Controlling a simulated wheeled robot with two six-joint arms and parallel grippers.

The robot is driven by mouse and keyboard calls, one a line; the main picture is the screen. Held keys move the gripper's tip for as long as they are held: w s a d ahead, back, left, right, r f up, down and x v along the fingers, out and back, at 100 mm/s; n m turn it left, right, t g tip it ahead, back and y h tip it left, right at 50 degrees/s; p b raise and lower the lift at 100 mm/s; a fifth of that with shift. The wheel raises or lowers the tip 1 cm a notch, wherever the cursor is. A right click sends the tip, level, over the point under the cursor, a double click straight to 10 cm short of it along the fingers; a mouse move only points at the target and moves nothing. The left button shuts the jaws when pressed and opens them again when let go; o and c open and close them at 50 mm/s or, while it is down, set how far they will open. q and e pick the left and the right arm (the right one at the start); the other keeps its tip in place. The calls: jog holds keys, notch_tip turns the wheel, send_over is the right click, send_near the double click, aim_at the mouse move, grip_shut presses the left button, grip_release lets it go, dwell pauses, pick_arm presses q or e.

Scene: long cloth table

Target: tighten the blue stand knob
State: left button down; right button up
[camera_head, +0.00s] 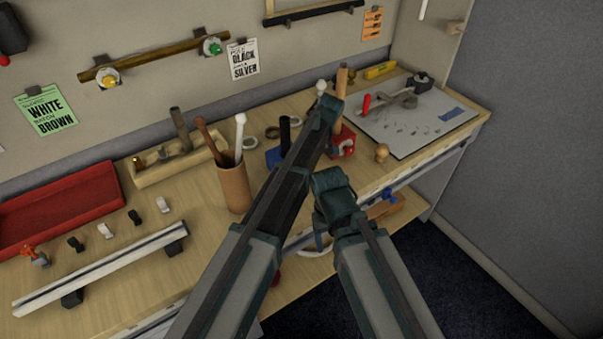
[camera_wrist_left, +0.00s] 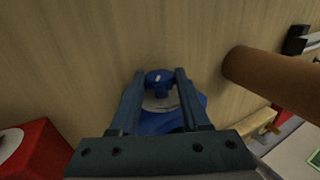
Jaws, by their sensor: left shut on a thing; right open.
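The blue knob (camera_wrist_left: 158,76) sits between the two fingers of my left gripper (camera_wrist_left: 160,82) in the left wrist view. The fingers are shut on it from both sides. The blue stand (camera_wrist_left: 200,101) shows behind the fingers, partly hidden by them. In the head view the stand's blue base (camera_head: 274,158) with a black post (camera_head: 285,133) is on the table, partly behind my left arm. The knob and my left gripper are hidden there. My right gripper (camera_head: 335,193) is at the table's front edge, away from the stand; it is open and empty, its fingertips hard to make out.
A brown cup (camera_head: 232,188) with tools stands left of the stand; it also shows close by in the left wrist view (camera_wrist_left: 275,82). A red block (camera_head: 342,142) is on its other side. A wooden rack (camera_head: 170,160), red tray (camera_head: 70,208) and grey board (camera_head: 415,125) lie farther out.

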pick_arm(q)
jog(key=shift+c, duration=1.9)
grip_release()
jog(key=shift+r, duration=0.1)
pick_arm(e)
jog(key=shift+r, duration=0.1)
